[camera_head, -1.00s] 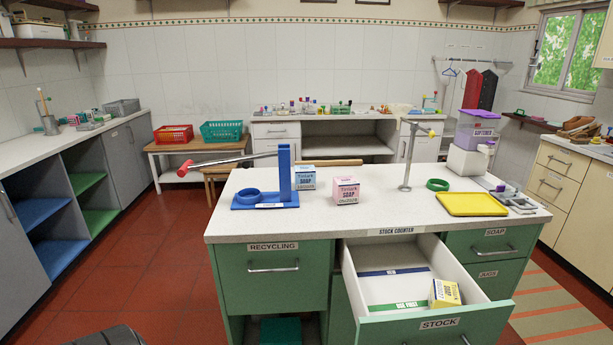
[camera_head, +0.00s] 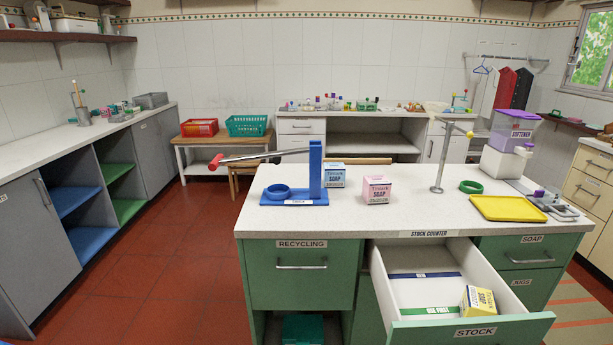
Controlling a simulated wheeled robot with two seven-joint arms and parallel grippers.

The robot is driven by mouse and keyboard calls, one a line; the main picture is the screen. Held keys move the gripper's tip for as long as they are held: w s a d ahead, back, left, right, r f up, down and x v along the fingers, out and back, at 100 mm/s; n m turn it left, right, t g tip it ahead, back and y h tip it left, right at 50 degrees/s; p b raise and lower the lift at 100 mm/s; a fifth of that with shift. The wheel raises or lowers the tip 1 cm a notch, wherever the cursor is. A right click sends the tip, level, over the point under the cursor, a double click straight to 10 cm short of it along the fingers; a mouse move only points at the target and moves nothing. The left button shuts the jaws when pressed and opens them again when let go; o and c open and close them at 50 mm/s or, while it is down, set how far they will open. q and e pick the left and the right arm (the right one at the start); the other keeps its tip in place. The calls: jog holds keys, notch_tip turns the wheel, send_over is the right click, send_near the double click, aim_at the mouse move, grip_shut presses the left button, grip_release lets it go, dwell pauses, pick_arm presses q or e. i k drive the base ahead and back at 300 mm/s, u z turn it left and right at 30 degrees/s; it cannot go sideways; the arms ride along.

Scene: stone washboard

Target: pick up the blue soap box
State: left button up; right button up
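The blue soap box (camera_head: 334,175) is a small light-blue and white carton standing upright on the stock counter (camera_head: 410,208). It stands just right of and a little behind the upright of a blue stand (camera_head: 315,170). A pink soap box (camera_head: 376,190) stands to its right and nearer to me. A yellow soap box (camera_head: 478,301) lies in the open stock drawer (camera_head: 423,292). Neither of my grippers shows in the head view.
The open drawer juts out from the counter's front. Red floor (camera_head: 170,265) is clear to the left.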

aim_at(335, 172)
jog(key=u, duration=1.6)
jog(key=i, duration=3.85)
jog(key=z, duration=1.85)
jog(key=i, duration=2.35)
